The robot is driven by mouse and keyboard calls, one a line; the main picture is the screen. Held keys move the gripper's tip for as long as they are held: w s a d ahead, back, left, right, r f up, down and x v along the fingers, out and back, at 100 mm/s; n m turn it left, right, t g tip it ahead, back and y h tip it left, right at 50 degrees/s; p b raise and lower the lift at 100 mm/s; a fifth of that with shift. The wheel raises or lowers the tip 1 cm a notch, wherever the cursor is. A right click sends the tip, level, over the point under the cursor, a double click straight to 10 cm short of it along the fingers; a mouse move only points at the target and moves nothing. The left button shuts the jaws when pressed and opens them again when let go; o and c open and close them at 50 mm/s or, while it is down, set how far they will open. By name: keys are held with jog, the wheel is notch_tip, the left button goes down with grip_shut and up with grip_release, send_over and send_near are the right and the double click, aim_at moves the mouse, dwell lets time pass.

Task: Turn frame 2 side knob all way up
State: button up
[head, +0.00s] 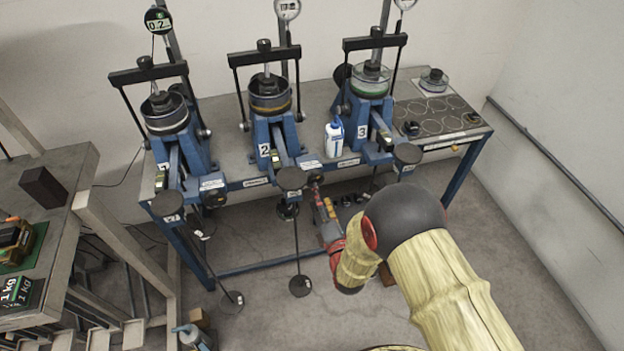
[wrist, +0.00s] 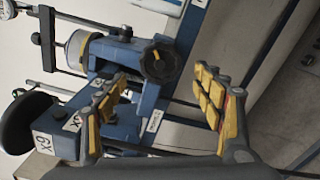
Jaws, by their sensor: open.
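Frame 2 (head: 262,150) is the middle blue lever frame on the bench, marked with a 2. My gripper (head: 318,190) is low at its front right in the head view, where the gripper and arm hide the side knob. In the wrist view a round black knob (wrist: 159,62) with a yellow mark sits on a blue frame body. My gripper (wrist: 160,82) is open there, with one yellow-padded finger on each side of the knob in the picture. The knob lies beyond the fingertips and no contact shows. The yellow mark points toward the top of the wrist picture.
Frame 1 (head: 180,150) stands to the left and frame 3 (head: 368,105) to the right. A white bottle (head: 334,138) stands between frames 2 and 3. A hanger rod with a round base (head: 300,286) hangs in front of frame 2. Floor at the right is clear.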

aim_at(315, 181)
jog(key=b+x, duration=0.1)
jog(key=x, duration=0.7)
jog(key=shift+f, duration=0.1)
jog(key=shift+d, duration=0.1)
jog(key=c, duration=1.6)
